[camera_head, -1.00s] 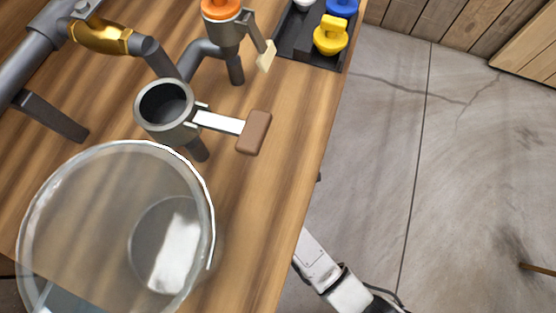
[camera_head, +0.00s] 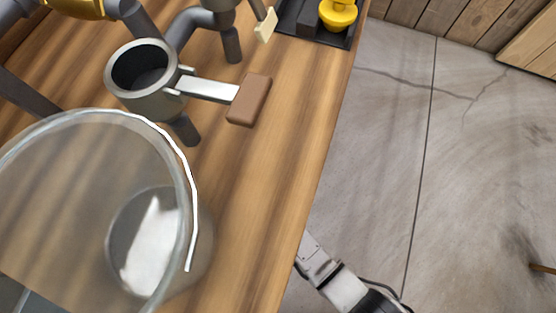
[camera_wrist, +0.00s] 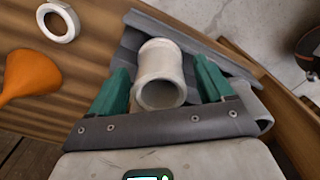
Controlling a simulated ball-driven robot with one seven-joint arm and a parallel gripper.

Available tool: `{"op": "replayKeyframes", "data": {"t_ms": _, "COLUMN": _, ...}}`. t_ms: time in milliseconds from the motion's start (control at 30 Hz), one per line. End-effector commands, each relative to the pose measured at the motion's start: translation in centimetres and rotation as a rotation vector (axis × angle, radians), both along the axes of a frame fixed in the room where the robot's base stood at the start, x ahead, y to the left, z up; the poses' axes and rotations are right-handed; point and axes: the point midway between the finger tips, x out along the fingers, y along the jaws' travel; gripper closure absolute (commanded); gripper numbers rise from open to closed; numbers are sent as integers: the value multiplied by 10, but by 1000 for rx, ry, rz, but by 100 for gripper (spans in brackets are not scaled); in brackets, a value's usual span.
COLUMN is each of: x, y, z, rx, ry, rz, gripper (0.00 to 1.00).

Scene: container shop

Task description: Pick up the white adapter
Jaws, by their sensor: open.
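The white adapter (camera_wrist: 160,75), a short hollow cylinder with its open end facing my camera, is in the wrist view. My gripper (camera_wrist: 160,82) is open, with one green finger on each side of the adapter. A narrow gap shows between the adapter and each finger, so I see no clear grip. The adapter's far end rests by or in a dark grey tray-like holder (camera_wrist: 195,38); its contact below is hidden. In the head view my gripper is out of sight and I cannot make out the adapter.
A white ring (camera_wrist: 58,22) and an orange funnel (camera_wrist: 32,76) lie left of the holder. In the head view, a large clear vessel (camera_head: 190,215), a grey cup with a brown-ended handle (camera_head: 145,98) and a black tray (camera_head: 299,24) crowd the wooden table. Open floor lies right.

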Motion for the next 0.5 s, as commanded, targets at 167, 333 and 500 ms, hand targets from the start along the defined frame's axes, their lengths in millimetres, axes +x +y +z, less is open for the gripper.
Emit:
{"op": "replayKeyframes", "data": {"t_ms": 167, "x": 0, "y": 0, "z": 1, "rx": 0, "ry": -1, "rz": 0, "gripper": 22}}
{"op": "replayKeyframes", "data": {"t_ms": 333, "x": 0, "y": 0, "z": 1, "rx": 0, "ry": -1, "rz": 0, "gripper": 39}}
{"op": "replayKeyframes", "data": {"t_ms": 500, "x": 0, "y": 0, "z": 1, "rx": 0, "ry": -1, "rz": 0, "gripper": 55}}
